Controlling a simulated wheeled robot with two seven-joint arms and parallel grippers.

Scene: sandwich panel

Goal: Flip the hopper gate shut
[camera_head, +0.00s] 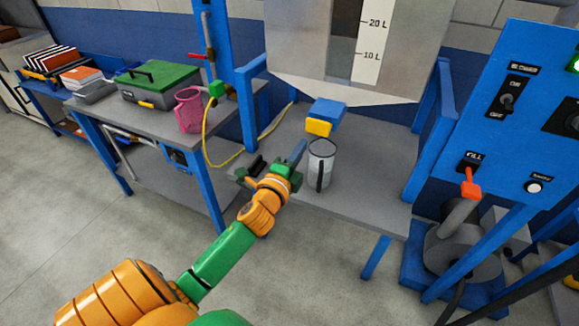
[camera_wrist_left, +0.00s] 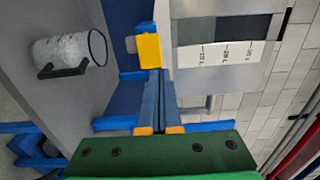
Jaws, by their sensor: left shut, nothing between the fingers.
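The grey hopper (camera_head: 290,75) has a level scale marked 10 L and 20 L. It also shows in the left wrist view (camera_wrist_left: 215,82), turned on its side. Below its outlet is the hopper gate, a blue block with a yellow front part (camera_head: 318,127); the yellow part shows in the left wrist view (camera_wrist_left: 148,51) just past the fingertips. My left gripper (camera_head: 299,153) is shut and empty, in front of the gate and a little below it. In the wrist view its fingers (camera_wrist_left: 161,78) appear close to the yellow part; whether they touch is unclear. My right gripper is out of view.
A clear jug with a dark handle (camera_head: 321,165) stands on the grey bench (camera_head: 360,200), right of my left gripper. A pink jug (camera_head: 189,107) and green-lidded box (camera_head: 158,83) are on the left table. A blue control panel (camera_head: 530,130) stands right.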

